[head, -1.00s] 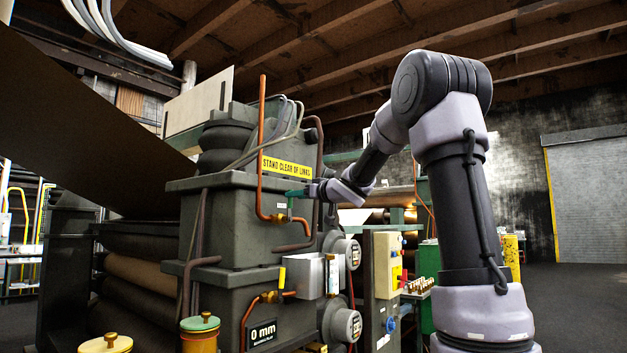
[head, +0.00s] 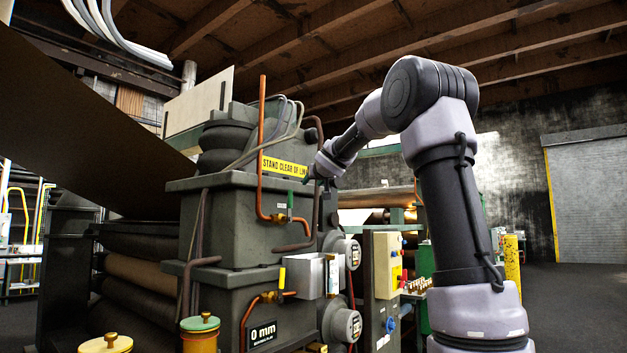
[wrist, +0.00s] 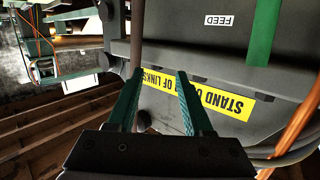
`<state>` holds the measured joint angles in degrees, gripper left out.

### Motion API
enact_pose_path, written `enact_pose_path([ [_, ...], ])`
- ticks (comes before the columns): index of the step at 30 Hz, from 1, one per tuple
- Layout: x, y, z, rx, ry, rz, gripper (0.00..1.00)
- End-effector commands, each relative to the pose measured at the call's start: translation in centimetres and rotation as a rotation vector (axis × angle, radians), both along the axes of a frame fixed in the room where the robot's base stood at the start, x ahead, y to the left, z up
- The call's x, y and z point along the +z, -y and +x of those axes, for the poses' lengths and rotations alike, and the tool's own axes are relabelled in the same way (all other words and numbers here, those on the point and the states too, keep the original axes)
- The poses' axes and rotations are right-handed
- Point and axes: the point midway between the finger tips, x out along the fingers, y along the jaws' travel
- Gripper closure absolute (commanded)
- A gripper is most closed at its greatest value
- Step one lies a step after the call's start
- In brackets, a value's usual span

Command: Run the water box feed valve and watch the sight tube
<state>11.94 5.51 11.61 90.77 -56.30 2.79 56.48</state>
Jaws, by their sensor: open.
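The feed valve's green handle (head: 290,199) stands upright on the copper pipe at the machine's side. In the wrist view the green handle (wrist: 265,30) is at the upper right, beside the FEED label (wrist: 219,20). My gripper (wrist: 157,78) is open and empty, apart from the handle; in the head view my gripper (head: 306,181) is just above and right of it. The metal water box (head: 306,274) is lower down, with the sight tube (head: 332,275) on its right side. The tube's level is too small to read.
A yellow STAND CLEAR OF LINKS sign (wrist: 213,97) is on the casing facing my fingers. A brown pipe (wrist: 137,35) runs close to the fingers. A yellow-handled valve (head: 282,277) and a 0 mm display (head: 262,333) sit below. Open floor lies at right.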

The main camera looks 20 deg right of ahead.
Motion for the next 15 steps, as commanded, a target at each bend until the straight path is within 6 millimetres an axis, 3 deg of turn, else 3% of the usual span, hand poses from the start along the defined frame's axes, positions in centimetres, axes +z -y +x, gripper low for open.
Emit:
enact_pose_path([
  [6,1.0,0.3,1.2,-0.121,-0.058,0.018,0.49],
  [15,1.4,0.5,1.5,-0.215,-0.115,0.037,0.49],
])
